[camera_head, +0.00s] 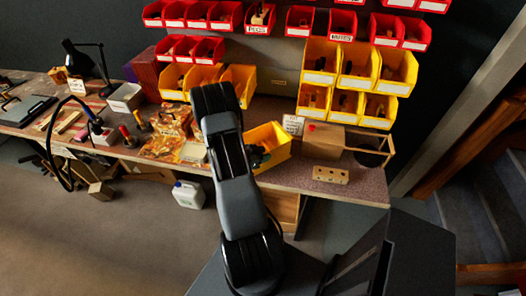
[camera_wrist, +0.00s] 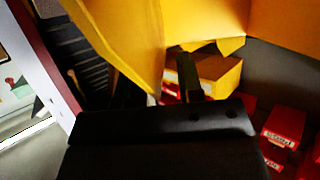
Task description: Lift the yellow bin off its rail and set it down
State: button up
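A yellow bin (camera_head: 272,139) is off the wall rails, tilted, over the front part of the bench in the head view. Its yellow walls (camera_wrist: 120,35) fill the top of the wrist view, close up. My gripper (camera_head: 257,156) is at the bin's near left side, partly hidden by my arm. In the wrist view a dark finger (camera_wrist: 188,76) stands against the bin, and the gripper appears shut on its wall. Whether the bin's underside touches the bench cannot be seen.
Other yellow bins (camera_head: 357,67) hang at right, with red bins (camera_head: 330,22) above. A wooden box (camera_head: 322,141) with a frame and a drilled block (camera_head: 330,175) stand right of the held bin. Packets and tools crowd the bench (camera_head: 365,186) at left.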

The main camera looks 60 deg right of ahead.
jog(key=shift+c, duration=0.5)
grip_shut()
dwell(0.9)
